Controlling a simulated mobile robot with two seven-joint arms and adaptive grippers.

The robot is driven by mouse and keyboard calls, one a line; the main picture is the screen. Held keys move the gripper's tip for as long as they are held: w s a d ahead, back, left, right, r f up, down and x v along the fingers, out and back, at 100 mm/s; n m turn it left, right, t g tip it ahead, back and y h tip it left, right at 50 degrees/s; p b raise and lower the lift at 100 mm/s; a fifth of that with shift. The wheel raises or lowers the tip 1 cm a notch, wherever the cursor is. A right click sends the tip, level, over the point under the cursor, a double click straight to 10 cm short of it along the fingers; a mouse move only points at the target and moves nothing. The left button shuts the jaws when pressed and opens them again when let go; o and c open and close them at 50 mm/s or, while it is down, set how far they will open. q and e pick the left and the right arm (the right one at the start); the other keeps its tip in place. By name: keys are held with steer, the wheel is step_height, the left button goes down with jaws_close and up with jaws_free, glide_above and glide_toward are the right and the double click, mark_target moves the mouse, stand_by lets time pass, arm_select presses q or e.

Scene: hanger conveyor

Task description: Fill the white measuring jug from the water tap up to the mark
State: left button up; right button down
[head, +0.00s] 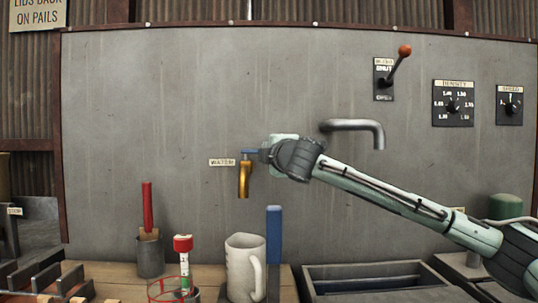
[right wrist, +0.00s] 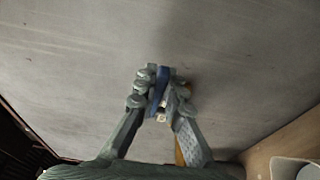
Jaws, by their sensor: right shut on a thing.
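The brass water tap (head: 243,181) sticks out of the grey wall beside a WATER label (head: 222,162). Its blue handle (head: 249,152) is on top. My right gripper (head: 262,151) is at the handle, and the right wrist view shows its fingers (right wrist: 160,95) shut on the blue handle (right wrist: 162,80). The white measuring jug (head: 240,268) stands upright on the bench below the tap, handle to the right. Its rim also shows in the right wrist view (right wrist: 296,163). No water stream is visible. The jug's water level and mark cannot be made out. My left gripper is out of view.
A blue upright object (head: 273,250) stands close right of the jug. A red-topped float tube (head: 183,250) and a pot with a red-handled brush (head: 150,255) stand left. A grey trough (head: 365,272) lies right, under a grey spout (head: 355,126).

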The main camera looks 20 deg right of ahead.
steer(key=shift+s+a+m+h, duration=0.15)
steer(key=shift+s+m+h, duration=0.1)
steer(key=shift+m+h, duration=0.4)
steer(key=shift+s+a+m+h, duration=0.1)
steer(key=shift+s+m+h, duration=0.2)
steer(key=shift+h, duration=0.55)
steer(key=shift+w, duration=0.1)
steer(key=c, duration=1.6)
jaws_free()
steer(key=v, duration=1.2)
steer(key=shift+r, duration=0.25)
steer(key=shift+a, duration=0.1)
